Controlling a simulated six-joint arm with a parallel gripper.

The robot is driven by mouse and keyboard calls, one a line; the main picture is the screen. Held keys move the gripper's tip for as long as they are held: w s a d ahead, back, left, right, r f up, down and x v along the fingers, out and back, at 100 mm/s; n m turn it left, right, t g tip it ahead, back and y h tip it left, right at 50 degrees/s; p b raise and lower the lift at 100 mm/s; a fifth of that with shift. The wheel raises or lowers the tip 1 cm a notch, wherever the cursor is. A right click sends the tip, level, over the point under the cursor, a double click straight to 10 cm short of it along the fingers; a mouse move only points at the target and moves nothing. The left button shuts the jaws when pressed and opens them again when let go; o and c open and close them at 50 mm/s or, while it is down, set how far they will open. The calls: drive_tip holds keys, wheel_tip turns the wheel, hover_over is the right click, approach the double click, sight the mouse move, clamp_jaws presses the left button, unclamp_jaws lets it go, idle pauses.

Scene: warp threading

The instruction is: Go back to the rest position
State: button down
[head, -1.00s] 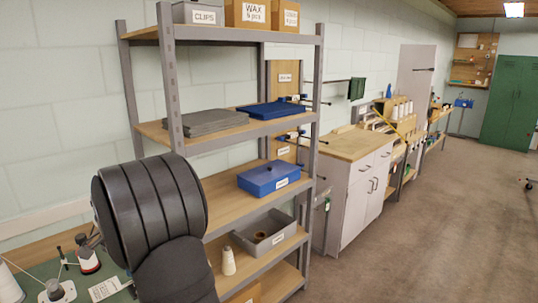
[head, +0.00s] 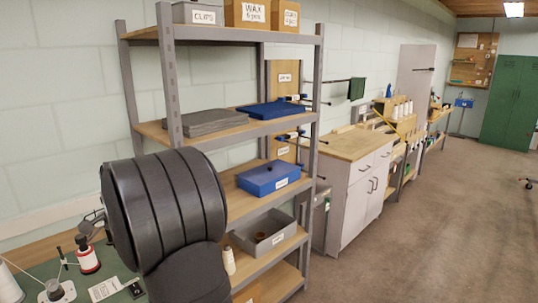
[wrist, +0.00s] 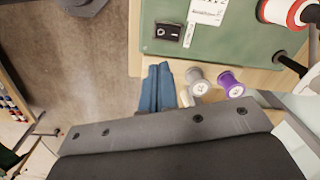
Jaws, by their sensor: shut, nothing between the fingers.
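My gripper (wrist: 158,72) shows in the wrist view as two blue fingers side by side, reaching up from a grey bolted bar. The fingers are shut against each other with nothing between them. They point toward the edge of a green-topped bench (wrist: 155,35), near a grey spool (wrist: 198,82) and a purple spool (wrist: 231,85), and I cannot tell whether they touch anything. In the head view my dark arm link fills the lower left, and my gripper is not seen there.
A grey metal shelf (head: 168,75) with bins and boxes stands behind my arm in the head view. A blue box (head: 268,178) sits on it. A red and white spool (head: 87,262) stands on the bench at lower left. The floor (head: 420,235) at right is clear.

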drive_tip(key=d+r+m+y, duration=0.2)
drive_tip(key=d+r+m, duration=0.2)
drive_tip(key=r, duration=0.6)
drive_tip(key=shift+d+r, duration=0.35)
drive_tip(key=shift+d, duration=0.2)
drive_tip(key=shift+w+f, duration=0.1)
drive_tip(key=a+f+n+h, duration=0.1)
drive_tip(key=a+f, duration=0.1)
drive_tip(key=f, duration=0.4)
drive_tip(key=a+f+n+h, duration=0.1)
drive_tip(key=a+f+n, duration=0.1)
drive_tip(key=f, duration=0.4)
drive_tip(key=a+f+n, duration=0.2)
drive_tip(key=f, duration=0.4)
drive_tip(key=shift+s+a+f+h, duration=0.3)
drive_tip(key=shift+s+f+h, duration=0.05)
drive_tip(key=shift+f+h, duration=0.05)
drive_tip(key=shift+f, duration=0.8)
drive_tip(key=shift+r, duration=0.1)
